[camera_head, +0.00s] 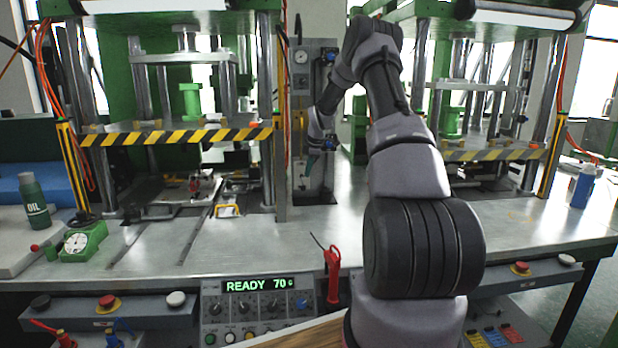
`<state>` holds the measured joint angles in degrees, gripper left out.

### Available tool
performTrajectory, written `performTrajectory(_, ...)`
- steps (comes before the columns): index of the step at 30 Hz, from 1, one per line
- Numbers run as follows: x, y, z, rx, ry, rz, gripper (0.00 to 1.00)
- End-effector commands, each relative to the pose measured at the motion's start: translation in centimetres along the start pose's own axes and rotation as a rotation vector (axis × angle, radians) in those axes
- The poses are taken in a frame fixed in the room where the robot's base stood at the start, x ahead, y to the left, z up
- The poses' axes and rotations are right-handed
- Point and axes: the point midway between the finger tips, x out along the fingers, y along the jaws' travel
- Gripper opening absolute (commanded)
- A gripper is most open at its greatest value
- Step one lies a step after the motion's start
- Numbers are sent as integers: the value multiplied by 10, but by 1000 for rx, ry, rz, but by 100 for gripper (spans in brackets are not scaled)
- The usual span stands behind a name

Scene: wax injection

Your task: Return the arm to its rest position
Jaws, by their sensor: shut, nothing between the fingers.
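My arm (408,170) rises from the bottom right of the middle, bends at the top and reaches down toward the grey upright panel (300,80) between the two presses. My gripper (313,163) is at the arm's far end, small in the view, in front of the panel's lower part. It is shut and empty. A small green part shows close to its fingertips; I cannot tell whether they touch. The wrist partly hides the panel.
Green presses with striped bars stand left (175,137) and right (490,155). An oil bottle (36,200) and green dial gauge (82,241) are at left. A blue bottle (582,187) stands at right. A red-handled tool (333,272) is by the READY control box (258,312).

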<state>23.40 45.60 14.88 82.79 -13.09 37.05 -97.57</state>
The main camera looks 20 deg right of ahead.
Motion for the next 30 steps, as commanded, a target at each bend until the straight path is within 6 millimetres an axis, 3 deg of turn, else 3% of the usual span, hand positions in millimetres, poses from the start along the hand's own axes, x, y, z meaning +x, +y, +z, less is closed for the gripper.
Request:
performTrajectory(10, -57, -6, 2, 2, -2, 4, 0)
performTrajectory(20, -75, -9, 1, 3, -1, 2, 0)
performTrajectory(23, -89, -12, -7, 30, -5, 7, 0)
performTrajectory(26, -122, -21, -24, 105, -13, 19, 0)
performTrajectory(30, -188, -50, -57, 286, -21, 45, 0)
